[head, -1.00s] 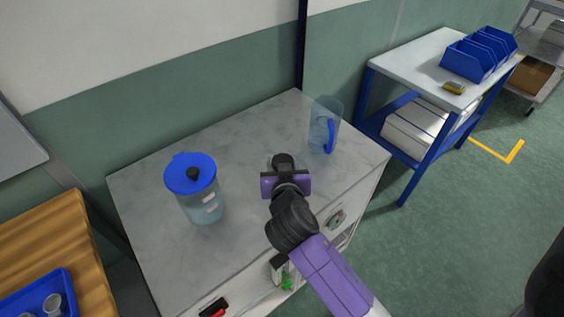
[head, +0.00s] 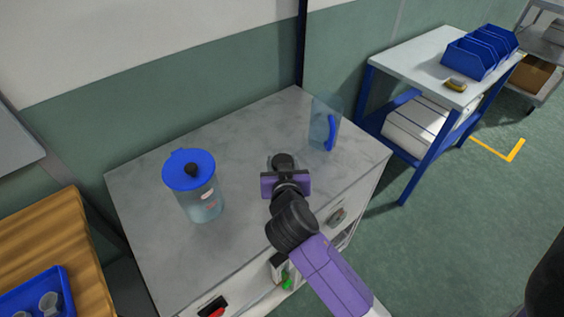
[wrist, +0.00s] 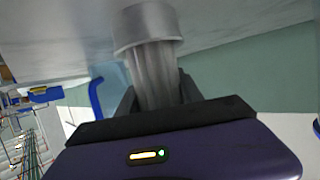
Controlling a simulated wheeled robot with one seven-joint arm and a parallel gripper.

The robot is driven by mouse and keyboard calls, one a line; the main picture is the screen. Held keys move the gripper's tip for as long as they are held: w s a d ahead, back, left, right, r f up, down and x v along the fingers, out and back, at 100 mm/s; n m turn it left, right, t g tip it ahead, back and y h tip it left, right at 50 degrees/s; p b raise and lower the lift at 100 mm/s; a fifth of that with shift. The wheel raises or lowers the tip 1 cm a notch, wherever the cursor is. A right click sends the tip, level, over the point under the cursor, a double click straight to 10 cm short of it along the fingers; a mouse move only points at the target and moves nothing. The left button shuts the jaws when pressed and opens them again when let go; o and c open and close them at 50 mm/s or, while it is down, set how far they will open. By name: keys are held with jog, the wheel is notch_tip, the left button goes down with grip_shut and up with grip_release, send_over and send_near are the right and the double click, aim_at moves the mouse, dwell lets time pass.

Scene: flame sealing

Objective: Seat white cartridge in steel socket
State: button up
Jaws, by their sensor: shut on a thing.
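My gripper (head: 283,163) is over the marble-topped cabinet, right of the blue-lidded pitcher. In the wrist view its dark fingers (wrist: 157,88) are shut on a grey, streaked cylinder (wrist: 154,70). A wider steel-coloured ring or cup (wrist: 146,25) surrounds the cylinder's far end, close to the marble top. I cannot tell whether the two are one piece, or whether they are the cartridge and the socket. No clearly white cartridge shows. In the head view my wrist hides most of the held thing.
The blue-lidded pitcher (head: 203,200) stands left on the cabinet top (head: 245,135). A clear jug (head: 322,118) with a blue handle stands at the back right. A wooden bench (head: 62,235) with a blue tray (head: 28,292) is at left. A blue-framed table (head: 410,62) stands at right.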

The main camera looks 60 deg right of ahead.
jog(key=shift+f+b, duration=0.3)
jog(key=o, duration=1.5)
jog(key=shift+r+p, duration=3.65)
jog(key=shift+r, duration=0.9)
